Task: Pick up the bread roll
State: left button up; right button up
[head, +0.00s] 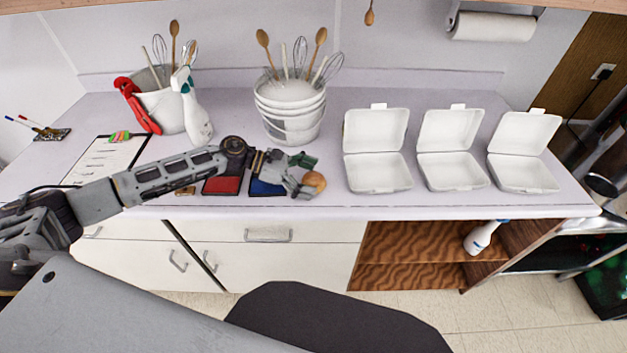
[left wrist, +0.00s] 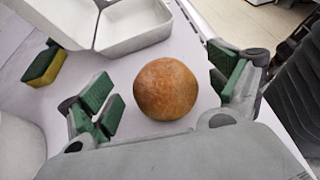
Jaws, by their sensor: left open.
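The bread roll (head: 314,181) is round and golden brown and rests on the white counter near its front edge. In the left wrist view the roll (left wrist: 167,89) lies between the two green-padded fingers of my left gripper (left wrist: 165,92), with a gap showing on both sides. In the head view my left gripper (head: 303,172) reaches in from the left and its fingers are around the roll, partly hiding it. It is open and holds nothing. My right gripper is not in view.
Three open white takeout boxes (head: 379,171), (head: 452,168), (head: 524,171) stand right of the roll. Red (head: 222,185) and blue (head: 267,187) pads lie under my left wrist. A stack of white buckets (head: 291,125) stands behind. A yellow-green sponge (left wrist: 45,66) lies near the gripper.

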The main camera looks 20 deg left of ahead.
pick_arm(q)
jog(key=shift+w+d+f, duration=0.1)
jog(key=shift+d+f, duration=0.05)
jog(key=shift+d, duration=0.3)
jog(key=c, duration=1)
jog(key=shift+o, duration=0.2)
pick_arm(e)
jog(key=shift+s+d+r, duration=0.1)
